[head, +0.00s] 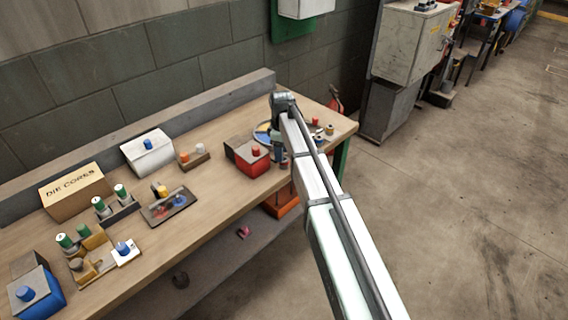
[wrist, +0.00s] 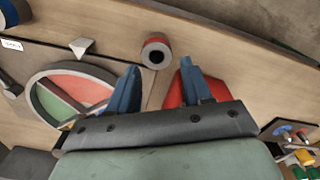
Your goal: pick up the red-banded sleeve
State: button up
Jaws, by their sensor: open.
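The red-banded sleeve (wrist: 156,50) stands on the bench in the wrist view, with a pale rim, a dark central hole and a red side. It appears just beyond the fingertips, roughly centred between them. My gripper (wrist: 160,66) is open, with its two blue fingers spread and nothing between them. I cannot tell its height above the bench. In the head view my arm covers most of the gripper, and I cannot pick out the sleeve there.
A red box (wrist: 173,92) lies close by the right finger; it also shows in the head view (head: 243,160). A round tray with red and green sectors (wrist: 42,108) is left of the fingers. A white wedge (wrist: 82,46) stands nearby. Small parts fill the bench's left half (head: 168,207).

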aim_at(284, 163)
jog(key=shift+w+d+f, duration=0.1)
jog(key=shift+d+f, duration=0.05)
jog(key=shift+f, duration=2.2)
jog(key=shift+c, duration=0.4)
jog(key=c, duration=0.7)
